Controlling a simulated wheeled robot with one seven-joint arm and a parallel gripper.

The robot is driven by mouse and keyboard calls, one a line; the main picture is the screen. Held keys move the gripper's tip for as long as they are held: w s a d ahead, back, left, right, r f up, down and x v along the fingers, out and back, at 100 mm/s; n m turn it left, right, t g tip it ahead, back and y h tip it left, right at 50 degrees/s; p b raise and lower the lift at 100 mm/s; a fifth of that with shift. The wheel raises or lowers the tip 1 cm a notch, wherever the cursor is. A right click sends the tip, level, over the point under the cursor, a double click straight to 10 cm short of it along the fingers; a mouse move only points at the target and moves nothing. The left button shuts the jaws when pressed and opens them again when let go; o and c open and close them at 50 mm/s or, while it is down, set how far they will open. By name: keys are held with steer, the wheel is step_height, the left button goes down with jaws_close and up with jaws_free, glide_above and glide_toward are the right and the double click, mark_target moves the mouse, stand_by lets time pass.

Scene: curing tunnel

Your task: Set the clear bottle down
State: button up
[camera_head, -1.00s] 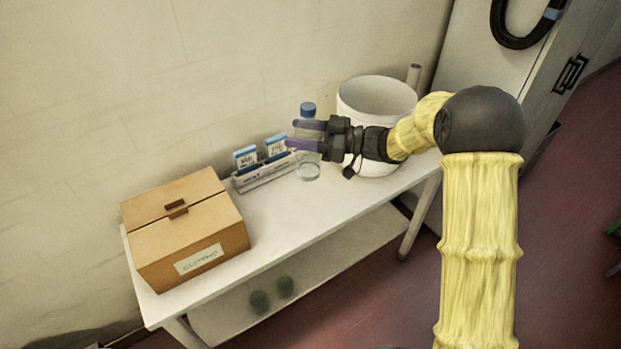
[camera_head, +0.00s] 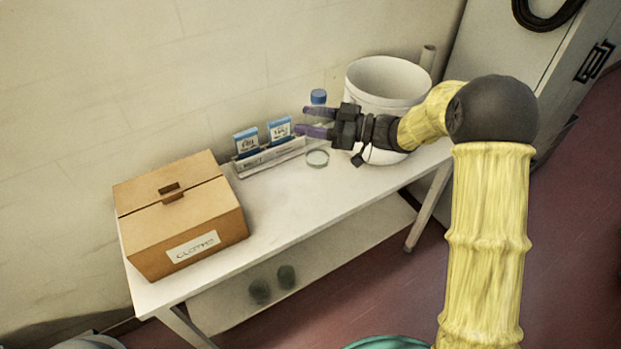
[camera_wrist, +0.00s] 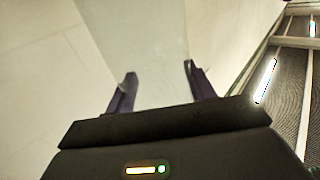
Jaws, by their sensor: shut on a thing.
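The clear bottle with a blue cap (camera_head: 318,97) is upright at the back of the white table, between the card holder and the white bucket. Its see-through body is hard to make out; its round base (camera_head: 317,158) shows below my fingers. My gripper (camera_head: 301,119) reaches in from the right, its purple fingers shut on the bottle below the cap. I cannot tell whether the base touches the tabletop. In the wrist view, the fingers (camera_wrist: 160,75) stand apart with a faint clear surface between them.
A white bucket (camera_head: 360,78) stands right of the bottle, behind my wrist. A holder with blue-and-white packets (camera_head: 247,141) is close on the left. A cardboard box (camera_head: 180,215) fills the table's left end. The tabletop (camera_head: 290,205) in front is clear.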

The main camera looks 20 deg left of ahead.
mark_target(311, 158)
step_height(311, 158, down, 6)
steer(key=b, duration=0.5)
steer(key=shift+a+r, duration=0.1)
steer(key=shift+a, duration=0.05)
steer(key=shift+r, duration=0.1)
steer(key=shift+f, duration=3.15)
steer(key=shift+f, duration=1.9)
steer(key=o, duration=1.2)
